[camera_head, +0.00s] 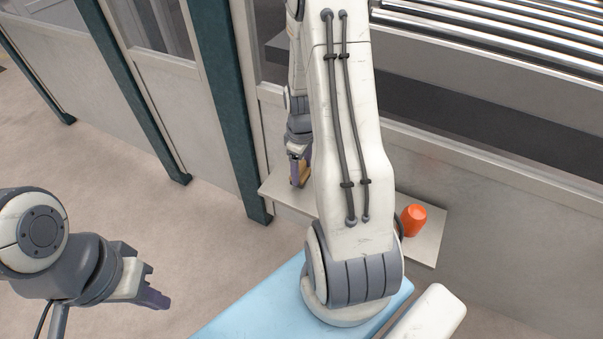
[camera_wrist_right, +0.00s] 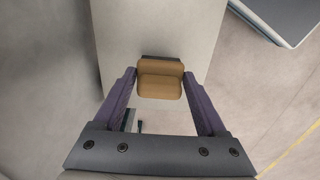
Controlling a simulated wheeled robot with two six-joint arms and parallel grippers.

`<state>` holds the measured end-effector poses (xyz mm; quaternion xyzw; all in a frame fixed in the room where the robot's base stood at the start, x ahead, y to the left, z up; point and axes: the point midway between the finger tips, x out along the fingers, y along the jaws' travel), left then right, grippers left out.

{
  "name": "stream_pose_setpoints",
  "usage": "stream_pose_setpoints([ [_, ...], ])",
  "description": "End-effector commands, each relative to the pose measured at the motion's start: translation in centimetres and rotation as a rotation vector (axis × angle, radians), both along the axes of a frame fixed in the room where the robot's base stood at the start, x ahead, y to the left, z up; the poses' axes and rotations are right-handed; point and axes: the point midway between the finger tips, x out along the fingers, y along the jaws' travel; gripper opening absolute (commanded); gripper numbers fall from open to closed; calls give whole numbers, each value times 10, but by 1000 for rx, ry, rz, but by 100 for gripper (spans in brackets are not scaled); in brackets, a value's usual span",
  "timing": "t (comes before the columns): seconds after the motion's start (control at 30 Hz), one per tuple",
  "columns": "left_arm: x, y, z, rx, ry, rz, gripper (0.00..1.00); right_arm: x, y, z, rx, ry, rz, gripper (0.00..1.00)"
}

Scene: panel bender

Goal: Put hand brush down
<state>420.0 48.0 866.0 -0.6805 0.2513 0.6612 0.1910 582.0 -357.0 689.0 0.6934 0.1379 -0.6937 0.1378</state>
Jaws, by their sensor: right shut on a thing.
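The hand brush (camera_wrist_right: 160,80) shows as a tan block with a dark edge in the right wrist view, between the two purple fingers of my right gripper (camera_wrist_right: 160,88). In the head view my right gripper (camera_head: 298,172) is at the shelf's left end, partly hidden by my own arm, with a sliver of the tan brush (camera_head: 305,176) beside it. I cannot tell whether the brush touches the shelf. My left gripper (camera_head: 150,285) is at the lower left over the floor, empty; its finger gap is hard to see.
The narrow grey shelf (camera_head: 428,246) runs along the machine wall, its middle hidden by my arm. An orange object (camera_head: 413,220) stands near its right end. Dark teal posts (camera_head: 230,110) rise left of the shelf. The floor at left is clear.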

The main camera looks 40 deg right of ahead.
Motion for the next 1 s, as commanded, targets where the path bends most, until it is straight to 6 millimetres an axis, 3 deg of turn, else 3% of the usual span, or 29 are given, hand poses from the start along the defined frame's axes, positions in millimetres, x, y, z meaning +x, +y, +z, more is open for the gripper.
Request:
stream_pose_setpoints([
  [0.1,0,0,3,0,0,0,0,-1,0,-13,2,3,0,30],
  [0.33,0,0,2,0,0,0,0,0,0,-16,-1,-1,0,30],
  [0.37,0,0,2,0,0,0,0,0,0,-16,-1,-1,0,78],
  [0.4,0,0,2,-1,-1,0,0,0,0,-16,-1,-1,0,93],
  [0.43,0,0,2,-1,-1,0,0,0,0,-16,-1,-1,0,100],
  [0.8,0,0,-8,-1,-1,0,0,0,0,-23,0,0,0,100],
  [1.0,0,0,6,-1,-1,0,0,3,0,22,-2,-5,1,100],
])
